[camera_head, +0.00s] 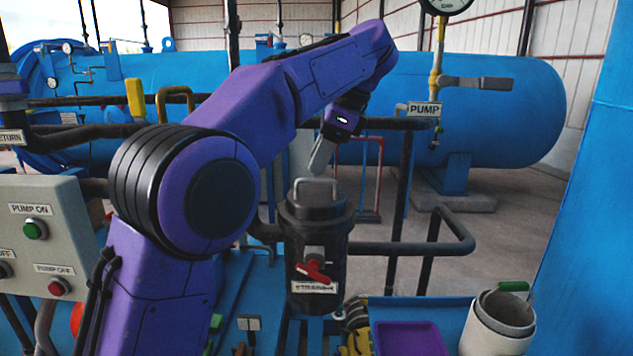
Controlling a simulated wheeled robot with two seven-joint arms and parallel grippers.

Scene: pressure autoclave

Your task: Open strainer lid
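The strainer (316,255) is a black upright cylinder with a white label and a red-handled valve (314,272) on its front. Its dark round lid (318,208) sits on top and looks closed. A light grey U-shaped handle (316,182) stands up from the lid. My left gripper (316,172) reaches over from the left and points down, its grey fingers right at the top of the handle. I cannot tell whether the fingers touch the handle, or how far apart they are, as they show edge-on. My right gripper is out of view.
A grey button panel (45,235) stands at the left. Black pipe railings (440,247) run right of the strainer. A purple tray (409,339) and a white canister (498,325) are at the front right. A big blue tank (500,110) lies behind.

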